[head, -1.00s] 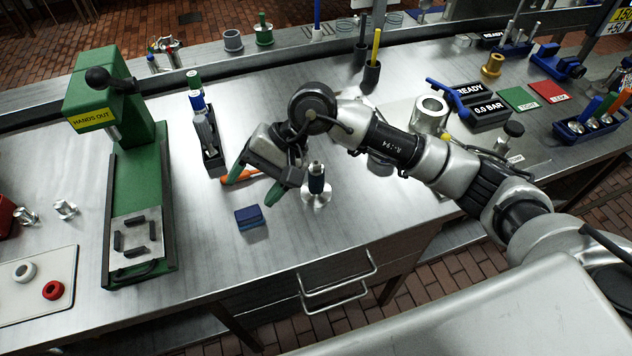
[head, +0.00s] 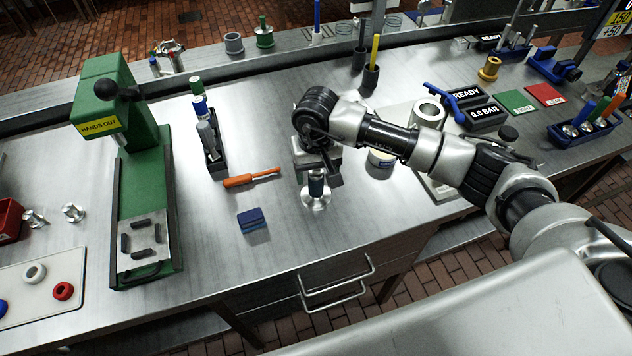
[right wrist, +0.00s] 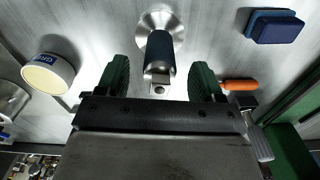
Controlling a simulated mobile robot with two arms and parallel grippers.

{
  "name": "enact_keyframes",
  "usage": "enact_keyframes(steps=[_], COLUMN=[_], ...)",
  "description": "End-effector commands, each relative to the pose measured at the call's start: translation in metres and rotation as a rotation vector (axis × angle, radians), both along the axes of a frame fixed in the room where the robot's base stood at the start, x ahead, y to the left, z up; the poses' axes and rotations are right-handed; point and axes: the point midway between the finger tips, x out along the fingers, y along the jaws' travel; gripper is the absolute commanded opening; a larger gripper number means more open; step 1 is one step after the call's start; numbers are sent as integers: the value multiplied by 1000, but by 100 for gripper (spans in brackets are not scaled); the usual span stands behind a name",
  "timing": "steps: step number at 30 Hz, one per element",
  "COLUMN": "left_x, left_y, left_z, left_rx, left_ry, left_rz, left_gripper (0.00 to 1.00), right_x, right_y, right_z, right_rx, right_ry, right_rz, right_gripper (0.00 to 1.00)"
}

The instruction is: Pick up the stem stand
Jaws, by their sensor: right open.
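The stem stand has a round silver base, a dark blue sleeve and a silver top. It stands upright on the steel bench in the head view (head: 316,200), left of the bench's middle. It also shows in the right wrist view (right wrist: 159,42). My right gripper (head: 320,172) is open and empty, just behind the stand and partly over its top in the head view. In the right wrist view its two green-padded fingers (right wrist: 160,80) lie either side of the line to the stand's silver top. I cannot tell any contact. My left gripper is not in view.
A blue block (head: 252,220) and an orange-handled tool (head: 250,178) lie to the left. A cream-topped tin (head: 381,158) stands close on the right. The green press (head: 140,180) is further left. The bench in front of the stand is clear.

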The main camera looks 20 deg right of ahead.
Motion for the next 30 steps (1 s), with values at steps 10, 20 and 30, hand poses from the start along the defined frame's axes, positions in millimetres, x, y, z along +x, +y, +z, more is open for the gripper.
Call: enact_keyframes(steps=[10, 20, 30], left_x=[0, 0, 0], left_y=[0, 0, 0], left_z=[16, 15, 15], left_rx=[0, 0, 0], left_ry=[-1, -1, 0], left_rz=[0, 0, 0], left_gripper=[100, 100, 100], right_x=[3, 3, 4], right_y=[0, 0, 0], right_z=[-30, -30, -28], right_rx=[1, 1, 3], right_ry=[0, -1, -3], right_rz=[0, 0, 0], right_gripper=[67, 38, 0])
